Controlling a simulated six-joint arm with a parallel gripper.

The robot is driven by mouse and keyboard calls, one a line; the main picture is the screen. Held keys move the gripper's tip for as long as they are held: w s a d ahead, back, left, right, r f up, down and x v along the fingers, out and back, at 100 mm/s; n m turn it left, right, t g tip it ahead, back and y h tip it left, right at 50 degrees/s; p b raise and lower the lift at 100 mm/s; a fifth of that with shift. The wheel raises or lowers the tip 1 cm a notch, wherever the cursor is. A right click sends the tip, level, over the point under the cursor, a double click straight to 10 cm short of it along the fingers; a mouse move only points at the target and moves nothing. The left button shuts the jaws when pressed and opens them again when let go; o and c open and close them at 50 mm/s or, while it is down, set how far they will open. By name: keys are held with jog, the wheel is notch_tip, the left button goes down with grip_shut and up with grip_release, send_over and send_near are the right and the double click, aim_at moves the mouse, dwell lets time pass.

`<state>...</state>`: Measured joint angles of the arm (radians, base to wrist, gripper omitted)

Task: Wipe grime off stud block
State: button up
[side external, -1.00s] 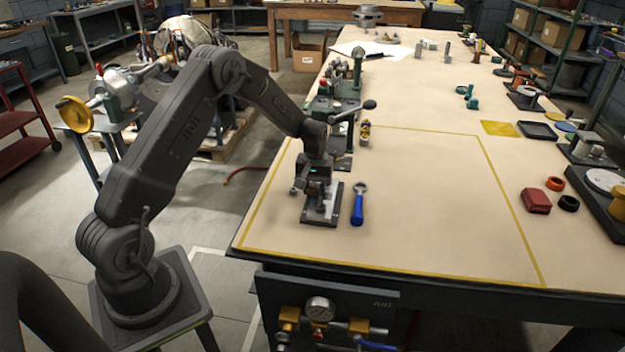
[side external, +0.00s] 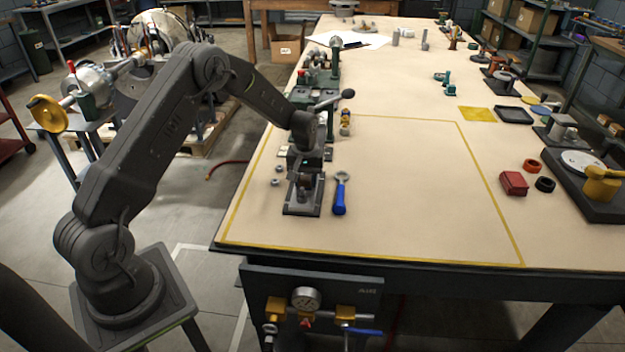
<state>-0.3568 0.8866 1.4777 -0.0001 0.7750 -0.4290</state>
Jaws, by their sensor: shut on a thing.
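The stud block stands on a dark base plate (side external: 288,211) near the left front of the bench. Its grey body (side external: 317,192) shows only in part behind my gripper. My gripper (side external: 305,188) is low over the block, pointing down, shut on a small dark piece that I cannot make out. I cannot tell whether this piece touches the block. Any studs or grime on it are too small or hidden to see.
A blue-handled ring tool (side external: 339,197) lies close to the plate's right. Green bench fixtures (side external: 318,80) stand behind. The yellow-outlined area to the right is clear.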

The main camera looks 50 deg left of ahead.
jog(key=shift+s+a, duration=1.15)
jog(key=shift+s, duration=0.05)
jog(key=shift+s+r, duration=0.1)
jog(key=shift+r, duration=0.05)
notch_tip(320, 180, up, 8)
